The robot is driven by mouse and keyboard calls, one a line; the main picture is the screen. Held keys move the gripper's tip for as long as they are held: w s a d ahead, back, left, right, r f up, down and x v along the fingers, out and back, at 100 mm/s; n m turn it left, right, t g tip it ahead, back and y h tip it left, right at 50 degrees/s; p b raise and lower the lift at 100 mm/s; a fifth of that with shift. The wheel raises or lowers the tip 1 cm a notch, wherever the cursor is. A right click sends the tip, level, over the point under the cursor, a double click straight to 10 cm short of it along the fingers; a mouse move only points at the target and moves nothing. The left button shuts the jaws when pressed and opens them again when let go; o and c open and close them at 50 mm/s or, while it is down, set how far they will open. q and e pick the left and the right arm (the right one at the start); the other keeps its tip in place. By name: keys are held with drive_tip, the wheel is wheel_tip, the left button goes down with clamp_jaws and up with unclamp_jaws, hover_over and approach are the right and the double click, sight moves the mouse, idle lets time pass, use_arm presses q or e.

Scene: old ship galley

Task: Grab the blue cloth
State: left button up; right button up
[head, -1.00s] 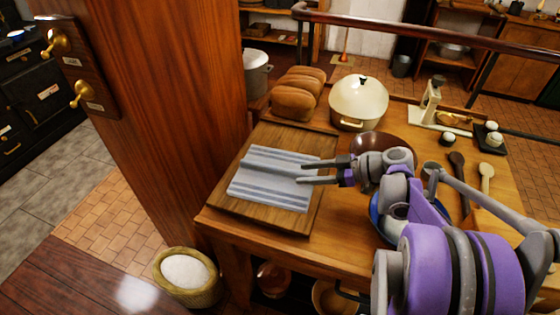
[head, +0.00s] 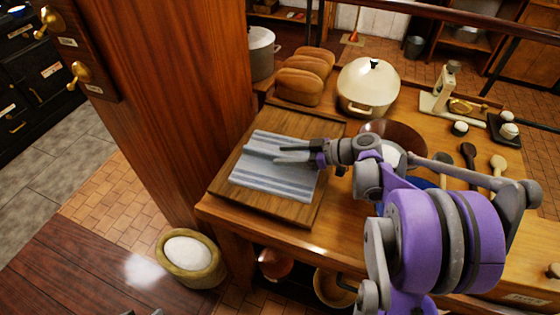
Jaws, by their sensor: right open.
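The blue cloth (head: 270,178), pale blue-grey with darker stripes, lies on a wooden board (head: 303,214) at the left end of the wooden table (head: 345,222). A raised fold runs across it. My right gripper (head: 277,153) reaches in from the right, with its fingers over the cloth's upper right part near the fold. The fingers are apart, one above the other in the picture. I cannot tell whether they touch the cloth. My left gripper is not in view.
Bread loaves (head: 302,78) and a cream lidded pot (head: 368,88) stand behind the board. A brown bowl (head: 400,135) is partly hidden by my right arm. A wooden post (head: 190,100) rises at left, with a sack (head: 190,258) on the floor.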

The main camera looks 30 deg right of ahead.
drive_tip(key=shift+x, duration=1.1)
clamp_jaws()
